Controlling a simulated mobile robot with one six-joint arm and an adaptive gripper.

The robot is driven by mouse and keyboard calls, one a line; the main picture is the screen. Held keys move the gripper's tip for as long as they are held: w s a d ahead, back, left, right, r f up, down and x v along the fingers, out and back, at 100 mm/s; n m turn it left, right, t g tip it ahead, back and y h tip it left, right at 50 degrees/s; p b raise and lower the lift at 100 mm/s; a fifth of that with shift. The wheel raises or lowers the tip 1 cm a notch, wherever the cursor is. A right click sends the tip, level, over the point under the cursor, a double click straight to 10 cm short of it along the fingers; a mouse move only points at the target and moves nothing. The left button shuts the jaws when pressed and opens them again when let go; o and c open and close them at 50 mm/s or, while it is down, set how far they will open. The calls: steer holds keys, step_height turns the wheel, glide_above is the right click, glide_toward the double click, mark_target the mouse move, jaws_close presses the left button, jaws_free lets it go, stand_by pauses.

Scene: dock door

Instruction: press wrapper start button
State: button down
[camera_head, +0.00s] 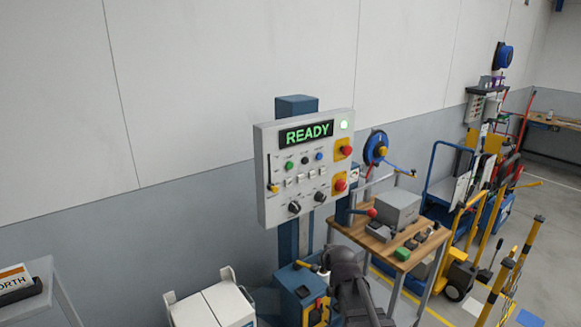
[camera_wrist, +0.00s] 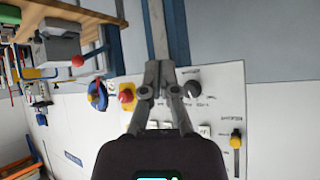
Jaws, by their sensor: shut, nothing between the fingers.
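The wrapper control panel (camera_head: 270,220) is a white box on a blue column, with a lit READY display (camera_head: 306,134) and a green lamp. A green button (camera_head: 289,165) sits at the left of a row with a black and a blue button. In the wrist view the panel (camera_wrist: 215,100) appears turned around, showing a black knob (camera_wrist: 193,88), a red mushroom button on yellow (camera_wrist: 127,97) and a yellow-handled slider (camera_wrist: 236,138). My gripper (camera_wrist: 158,76) is shut and empty, seen over the panel's edge. The green button is hidden in the wrist view.
A wooden-topped table (camera_head: 345,229) with a grey box (camera_head: 397,207) stands right of the panel. White equipment (camera_head: 215,305) stands below left. Yellow posts and carts are farther right. The wall left of the panel is bare.

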mark_target(293, 164)
steer(key=w+a+r+m+t+h, duration=0.1)
steer(key=w+r+t, duration=0.5)
steer(key=r, duration=0.5)
steer(key=w+a+r+m+t+h, duration=0.1)
steer(key=w+a+r+m+t, duration=0.1)
steer(key=w+r+t, duration=0.3)
steer(key=shift+w+a+r+m+t+h+p, duration=0.15)
steer(key=shift+w+r+m+t+h+p, duration=0.25)
steer(key=shift+r+t, duration=1.85)
steer(key=shift+a+r+g, duration=0.1)
steer(key=shift+r+g, duration=0.55)
steer(key=shift+g, duration=0.1)
steer(key=shift+w+a, duration=0.85)
steer(key=shift+w, duration=0.3)
steer(key=shift+w+a, duration=0.8)
steer(key=shift+w, duration=0.4)
steer(key=shift+w+a, duration=0.85)
steer(key=shift+w, duration=0.3)
steer(key=shift+w+a, duration=0.55)
steer(key=shift+w, duration=0.2)
steer(key=shift+s+d, duration=0.1)
steer(key=shift+s, duration=0.05)
steer(key=shift+s+d, duration=0.45)
steer(key=shift+s, duration=0.15)
